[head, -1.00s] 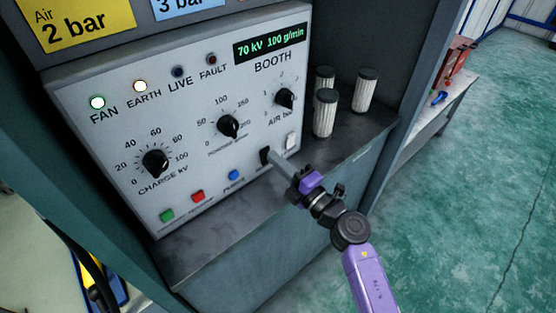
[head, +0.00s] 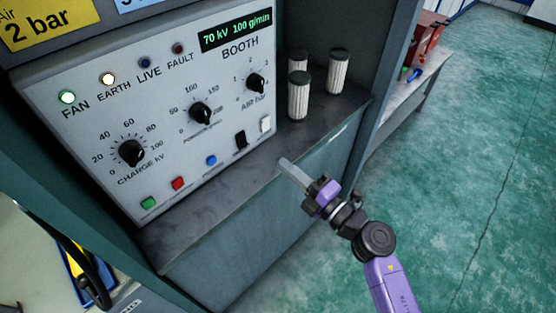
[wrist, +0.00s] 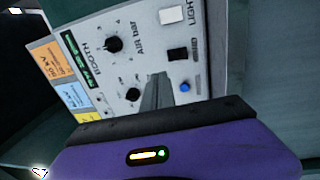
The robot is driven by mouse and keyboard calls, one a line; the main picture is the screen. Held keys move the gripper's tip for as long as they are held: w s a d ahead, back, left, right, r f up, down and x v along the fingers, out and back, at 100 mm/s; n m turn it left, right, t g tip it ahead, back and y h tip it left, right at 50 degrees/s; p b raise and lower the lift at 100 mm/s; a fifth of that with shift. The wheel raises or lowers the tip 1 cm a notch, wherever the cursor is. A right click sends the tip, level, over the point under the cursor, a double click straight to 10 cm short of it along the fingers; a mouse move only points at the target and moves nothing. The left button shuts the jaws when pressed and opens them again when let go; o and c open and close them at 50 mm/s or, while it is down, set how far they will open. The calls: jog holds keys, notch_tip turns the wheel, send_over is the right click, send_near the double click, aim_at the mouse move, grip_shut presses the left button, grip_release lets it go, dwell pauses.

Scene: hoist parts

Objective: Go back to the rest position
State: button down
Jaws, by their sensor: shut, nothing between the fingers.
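My gripper (head: 284,164) is shut and empty in the head view. Its fingertips are in front of the ledge below the booth control panel (head: 98,165), apart from the panel face. In the wrist view my gripper (wrist: 157,88) points at the panel (wrist: 147,60). The black rocker switch (head: 241,139) sits beside the white switch (head: 265,124); both also show in the wrist view, the black one (wrist: 177,54) and the white one (wrist: 171,15). The FAN lamp (head: 67,97) and EARTH lamp (head: 108,79) are lit. The LIVE and FAULT lamps look dark.
Several white ribbed cylinders with dark caps (head: 299,96) stand on the ledge (head: 212,197) right of the panel. A bench (head: 410,97) with a red object (head: 428,38) is at upper right. The green floor (head: 470,190) at right is clear.

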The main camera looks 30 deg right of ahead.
jog(key=shift+s, duration=0.2)
dwell(0.4)
jog(key=s+d+r+m+t+h, duration=0.2)
jog(key=s+r+m+t+h, duration=0.1)
jog(key=s+r+m, duration=0.4)
jog(key=s+a+f+m+g+h, duration=0.1)
jog(key=s+m+g, duration=0.1)
jog(key=s+m, duration=0.3)
jog(key=s+a+f+m+g+h, duration=0.1)
jog(key=s+m, duration=0.3)
jog(key=s, duration=0.9)
jog(key=s+a+f+m+g+h, duration=0.1)
jog(key=s+a+f+m+g, duration=0.1)
jog(key=s+m, duration=0.3)
jog(key=s+f+g, duration=0.1)
jog(key=s, duration=0.3)
jog(key=shift+f+m+g, duration=0.15)
jog(key=shift+m+g, duration=0.15)
jog(key=shift+a, duration=0.1)
